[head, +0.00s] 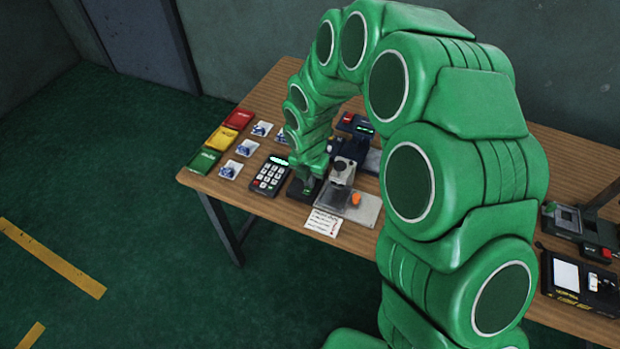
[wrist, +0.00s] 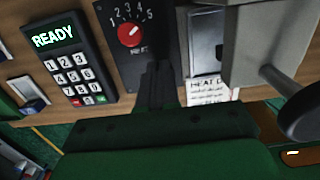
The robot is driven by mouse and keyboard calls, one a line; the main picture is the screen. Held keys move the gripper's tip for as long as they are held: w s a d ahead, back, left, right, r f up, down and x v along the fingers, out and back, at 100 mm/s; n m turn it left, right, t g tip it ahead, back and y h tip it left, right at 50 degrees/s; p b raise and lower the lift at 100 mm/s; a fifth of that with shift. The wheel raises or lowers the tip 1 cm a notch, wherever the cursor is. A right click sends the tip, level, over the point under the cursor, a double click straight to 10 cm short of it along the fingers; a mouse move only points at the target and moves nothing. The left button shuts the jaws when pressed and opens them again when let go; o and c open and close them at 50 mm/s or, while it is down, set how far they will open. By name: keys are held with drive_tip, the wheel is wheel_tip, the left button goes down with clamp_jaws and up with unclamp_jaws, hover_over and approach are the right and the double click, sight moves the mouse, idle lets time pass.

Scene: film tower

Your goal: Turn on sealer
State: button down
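The sealer (head: 343,172) stands on the wooden table with a dark round knob on top. Part of its grey body (wrist: 250,45) shows at the right of the wrist view, with a dark round knob on a rod. A black panel marked HEAT (wrist: 160,50) carries a red dial (wrist: 131,35) with numbers 1 to 5. The exact number it points at is hard to tell. My gripper (wrist: 157,75) points down over this panel, just below the dial, its dark fingers close together and nothing visible between them. In the head view my gripper (head: 308,186) partly hides the panel.
A keypad (head: 270,174) reading READY (wrist: 54,37) lies left of the dial panel. A printed card (head: 323,222) lies at the table's front edge. Red, yellow and green packets (head: 221,137) and small pictures lie to the left. Dark devices (head: 580,280) stand at the right.

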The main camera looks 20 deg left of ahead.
drive_tip(key=shift+s+d+f, duration=0.1)
drive_tip(key=shift+s+f, duration=0.15)
drive_tip(key=shift+s, duration=0.1)
drive_tip(key=shift+s+r, duration=0.2)
drive_tip(key=shift+s, duration=0.4)
drive_tip(key=shift+r, duration=0.45)
wheel_tip(320, 180, up, 13)
drive_tip(key=s, duration=0.1)
drive_tip(key=shift+s, duration=0.4)
idle(0.4)
